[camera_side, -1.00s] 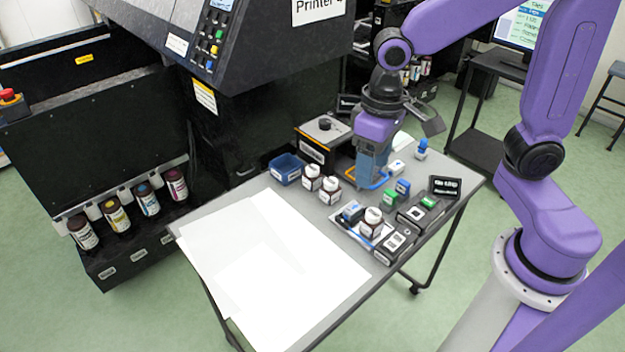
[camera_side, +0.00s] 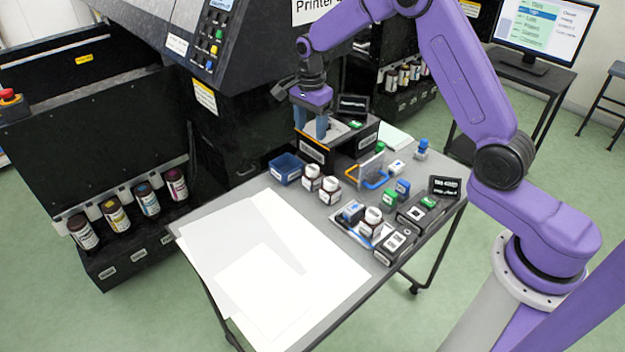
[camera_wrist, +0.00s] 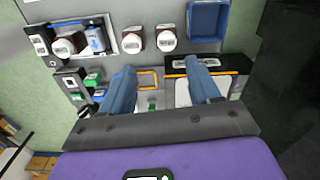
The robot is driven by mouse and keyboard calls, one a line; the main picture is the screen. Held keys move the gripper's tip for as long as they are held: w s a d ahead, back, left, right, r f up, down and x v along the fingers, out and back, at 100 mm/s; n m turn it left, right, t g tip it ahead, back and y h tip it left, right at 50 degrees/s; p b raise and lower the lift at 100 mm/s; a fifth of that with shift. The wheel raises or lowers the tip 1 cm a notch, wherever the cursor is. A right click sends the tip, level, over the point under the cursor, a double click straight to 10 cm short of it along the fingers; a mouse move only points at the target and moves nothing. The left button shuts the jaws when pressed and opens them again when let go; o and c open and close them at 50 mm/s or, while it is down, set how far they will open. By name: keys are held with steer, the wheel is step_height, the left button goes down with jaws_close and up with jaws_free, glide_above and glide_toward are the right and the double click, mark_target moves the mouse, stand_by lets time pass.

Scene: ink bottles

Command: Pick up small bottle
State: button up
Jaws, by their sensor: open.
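Two small dark bottles with white caps, left (camera_side: 311,178) and right (camera_side: 330,190), stand upright on the table beside the blue bin. A third (camera_side: 371,222) stands in the tray to the right. The wrist view shows the pair's white caps (camera_wrist: 131,43) and (camera_wrist: 166,39), and the tray bottle (camera_wrist: 65,46). My gripper (camera_side: 315,133) is open over the black box with the orange edge, behind the bottles and apart from them. In the wrist view my gripper (camera_wrist: 160,68) has its fingers wide apart with no bottle between them. The fingers partly cover the box's top.
The black box (camera_side: 313,151) stands at the table's back edge, next to the blue bin (camera_side: 285,169). A clear stand with blue and orange edges (camera_side: 371,170) is right of it. Stamps and dark boxes crowd the right side. White sheets (camera_side: 265,270) lie flat in front.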

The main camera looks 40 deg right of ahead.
steer(key=d+m, duration=0.1)
glide_toward(312, 168)
step_height(312, 168, down, 7)
steer(key=shift+s+a, duration=0.1)
steer(key=shift+s, duration=0.05)
steer(key=shift+f, duration=2.65)
steer(key=c, duration=0.8)
steer(key=shift+r, duration=0.1)
